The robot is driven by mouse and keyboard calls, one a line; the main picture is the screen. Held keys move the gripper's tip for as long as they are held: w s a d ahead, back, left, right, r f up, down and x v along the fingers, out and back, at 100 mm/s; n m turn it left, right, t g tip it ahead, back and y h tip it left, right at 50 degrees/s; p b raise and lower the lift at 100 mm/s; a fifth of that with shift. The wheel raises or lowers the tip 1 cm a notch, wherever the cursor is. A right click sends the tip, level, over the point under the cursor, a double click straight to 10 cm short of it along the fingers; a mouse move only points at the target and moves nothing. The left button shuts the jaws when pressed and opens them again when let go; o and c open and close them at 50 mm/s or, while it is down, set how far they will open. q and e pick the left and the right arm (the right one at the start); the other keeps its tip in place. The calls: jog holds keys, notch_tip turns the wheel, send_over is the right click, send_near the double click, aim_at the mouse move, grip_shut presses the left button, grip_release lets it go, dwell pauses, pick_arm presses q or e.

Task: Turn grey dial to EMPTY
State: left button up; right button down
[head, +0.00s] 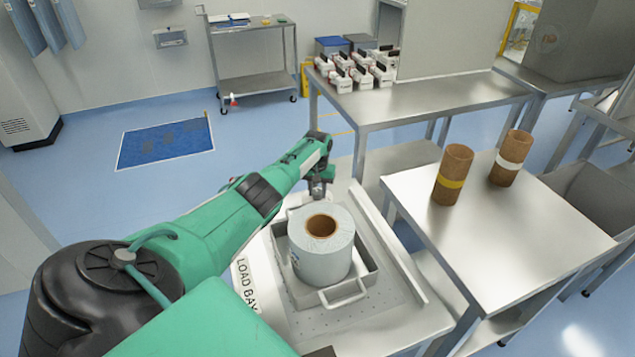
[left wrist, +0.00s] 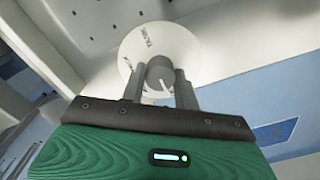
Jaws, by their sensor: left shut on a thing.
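The grey dial (left wrist: 155,76) sits at the middle of a white round plate (left wrist: 150,42) in the left wrist view. Small dark lettering runs along the plate, too small to read surely. A light pointer line shows on the dial's face. My left gripper (left wrist: 160,88) is shut on the dial, one finger on each side of it. In the head view my left gripper (head: 320,187) is at the far end of the load bay, behind the large roll; the dial is hidden there. My right gripper is not in view.
A large pale roll (head: 322,262) with a brown core stands in a metal tray (head: 345,292) on the load bay (head: 395,318), close to my left arm. A steel table (head: 500,225) with two brown tubes is at right. Open blue floor lies at left.

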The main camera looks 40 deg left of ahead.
aim_at(317, 192)
pick_arm(q)
jog(key=o, duration=1)
jog(key=shift+c, duration=0.2)
notch_tip(317, 192, up, 14)
jog(key=shift+f, duration=0.1)
